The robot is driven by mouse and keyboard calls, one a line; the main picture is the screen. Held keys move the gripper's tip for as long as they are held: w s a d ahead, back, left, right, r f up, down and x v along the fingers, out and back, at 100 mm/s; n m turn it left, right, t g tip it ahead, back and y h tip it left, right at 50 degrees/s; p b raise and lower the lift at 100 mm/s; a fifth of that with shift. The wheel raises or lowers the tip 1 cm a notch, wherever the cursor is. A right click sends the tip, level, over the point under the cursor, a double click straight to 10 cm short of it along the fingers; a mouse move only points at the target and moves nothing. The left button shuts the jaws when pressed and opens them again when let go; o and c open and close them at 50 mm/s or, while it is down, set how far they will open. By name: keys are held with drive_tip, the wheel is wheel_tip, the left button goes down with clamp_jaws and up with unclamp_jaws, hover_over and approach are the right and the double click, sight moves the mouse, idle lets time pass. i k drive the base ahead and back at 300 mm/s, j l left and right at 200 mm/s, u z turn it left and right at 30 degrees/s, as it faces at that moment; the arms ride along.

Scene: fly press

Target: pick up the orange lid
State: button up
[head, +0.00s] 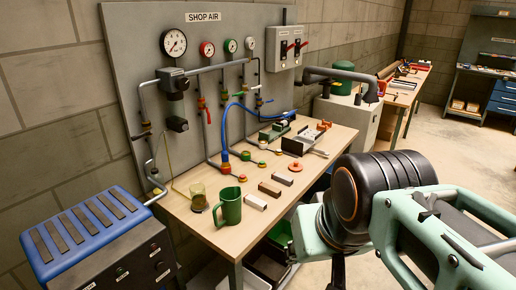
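A green mug (229,207) and an amber glass (198,197) stand at the bench's front left. A brown block (269,188) and a pale-topped block (255,202) lie in front of the lid. A dark metal tray (297,142) stands behind it. A blue hose (226,125) crosses the back.

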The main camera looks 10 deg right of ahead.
sight(296, 167)
drive_tip(key=k+u, duration=0.4)
drive_tip(key=u, duration=1.5)
drive_tip(key=l+u, duration=0.15)
drive_tip(key=l, duration=3.8)
drive_tip(key=l+u, duration=0.1)
drive_tip(key=l, duration=0.5)
